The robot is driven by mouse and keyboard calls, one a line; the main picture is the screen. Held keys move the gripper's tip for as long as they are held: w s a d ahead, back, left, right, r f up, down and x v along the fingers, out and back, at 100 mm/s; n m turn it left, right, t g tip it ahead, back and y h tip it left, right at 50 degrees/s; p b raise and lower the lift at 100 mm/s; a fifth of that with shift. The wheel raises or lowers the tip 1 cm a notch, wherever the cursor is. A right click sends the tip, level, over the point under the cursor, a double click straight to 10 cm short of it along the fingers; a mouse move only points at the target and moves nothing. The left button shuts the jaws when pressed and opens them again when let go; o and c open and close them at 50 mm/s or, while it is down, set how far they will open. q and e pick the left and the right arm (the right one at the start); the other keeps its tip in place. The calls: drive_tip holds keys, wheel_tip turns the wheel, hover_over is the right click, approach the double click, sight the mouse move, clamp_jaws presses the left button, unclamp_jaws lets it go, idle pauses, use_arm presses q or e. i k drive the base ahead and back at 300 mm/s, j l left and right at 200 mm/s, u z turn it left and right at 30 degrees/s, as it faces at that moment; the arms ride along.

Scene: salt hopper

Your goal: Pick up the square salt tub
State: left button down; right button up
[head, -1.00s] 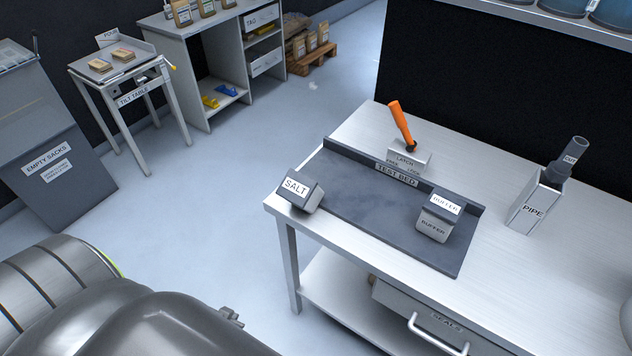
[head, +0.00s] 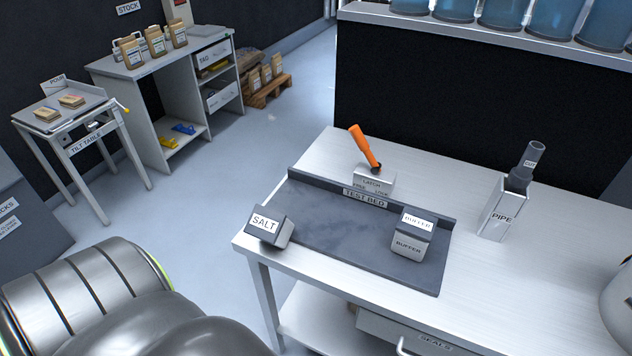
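The square salt tub (head: 269,227), a small grey box with a white SALT label, sits tilted at the left front corner of the dark test bed (head: 335,228) on the metal bench. Part of my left arm fills the lower left of the head view, well short of the tub. Neither of my grippers shows in this view. Nothing is touching the tub.
A buffer tub (head: 411,236) stands on the right of the test bed. Behind are an orange latch lever (head: 364,147) and a pipe holder (head: 501,208). A tilt table (head: 82,134) and shelf unit (head: 163,95) stand far left. The bed's middle is clear.

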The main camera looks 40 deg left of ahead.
sight(271, 226)
drive_tip(key=j+z, duration=0.15)
drive_tip(key=j, duration=0.35)
drive_tip(key=k+j+z, duration=0.2)
drive_tip(key=j, duration=0.3)
drive_tip(key=j+z, duration=0.15)
drive_tip(key=j, duration=0.35)
drive_tip(key=k+j+z, duration=0.15)
drive_tip(key=j, duration=0.75)
drive_tip(key=k, duration=0.05)
